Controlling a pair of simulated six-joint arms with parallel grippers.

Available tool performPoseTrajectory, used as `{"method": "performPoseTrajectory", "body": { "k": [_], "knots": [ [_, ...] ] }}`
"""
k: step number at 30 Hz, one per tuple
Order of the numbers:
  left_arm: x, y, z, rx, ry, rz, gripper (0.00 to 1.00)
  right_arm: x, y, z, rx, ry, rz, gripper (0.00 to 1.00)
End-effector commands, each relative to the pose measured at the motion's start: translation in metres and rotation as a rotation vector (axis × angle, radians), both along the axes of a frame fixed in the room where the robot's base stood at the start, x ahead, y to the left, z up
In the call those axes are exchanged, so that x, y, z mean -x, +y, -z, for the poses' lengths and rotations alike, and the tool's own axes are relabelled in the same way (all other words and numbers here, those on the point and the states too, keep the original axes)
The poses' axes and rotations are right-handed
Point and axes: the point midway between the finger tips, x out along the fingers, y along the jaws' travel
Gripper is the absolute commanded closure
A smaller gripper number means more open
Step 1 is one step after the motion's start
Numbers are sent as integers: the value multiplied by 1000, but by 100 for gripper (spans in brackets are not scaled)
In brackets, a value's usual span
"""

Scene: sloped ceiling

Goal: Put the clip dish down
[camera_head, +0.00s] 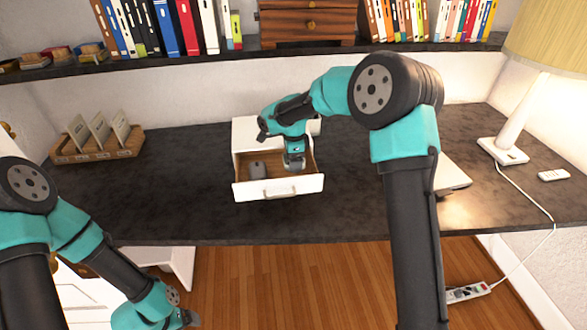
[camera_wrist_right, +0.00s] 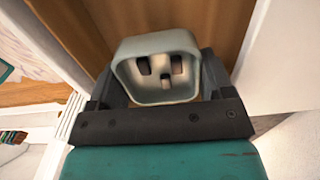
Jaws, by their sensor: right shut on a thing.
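The clip dish (camera_wrist_right: 152,97), a small pale grey rounded dish with dark shapes inside, shows in the right wrist view. My right gripper (camera_wrist_right: 158,82) is shut on it, with a dark finger on each side. In the head view my right gripper (camera_head: 293,160) points down into the right part of an open white drawer (camera_head: 279,188); the dish is mostly hidden there. Whether the dish touches the drawer floor I cannot tell. My left gripper (camera_head: 188,318) is low at the bottom left, off the desk, and its finger gap is not clear.
A wooden card holder (camera_head: 98,153) stands at the desk's left. A lamp (camera_head: 503,150) and a small white remote (camera_head: 553,175) are at the right. The desk left of the drawer is clear.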

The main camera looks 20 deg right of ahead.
Motion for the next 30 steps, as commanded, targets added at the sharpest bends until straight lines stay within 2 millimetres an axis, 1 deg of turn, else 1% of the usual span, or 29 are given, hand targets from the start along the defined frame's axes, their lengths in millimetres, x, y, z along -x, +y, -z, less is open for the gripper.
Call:
{"method": "performPoseTrajectory", "body": {
  "k": [4, 8, 21, 22, 30],
  "knots": [
    [0, 0, 0, 0, 0, 0, 11, 1, 0, 24, 1, 4, 0, 52],
    [0, 0, 0, 0, 0, 0, 11, 0, 0, 38, 0, 2, 1, 52],
    [0, 0, 0, 0, 0, 0, 11, 0, 0, 44, 0, 1, 0, 52],
    [0, 0, 0, 0, 0, 0, 11, 0, 0, 44, 0, 1, 0, 25],
    [0, 0, 0, 0, 0, 0, 11, 0, 0, 44, 0, 1, 0, 0]
  ]
}}
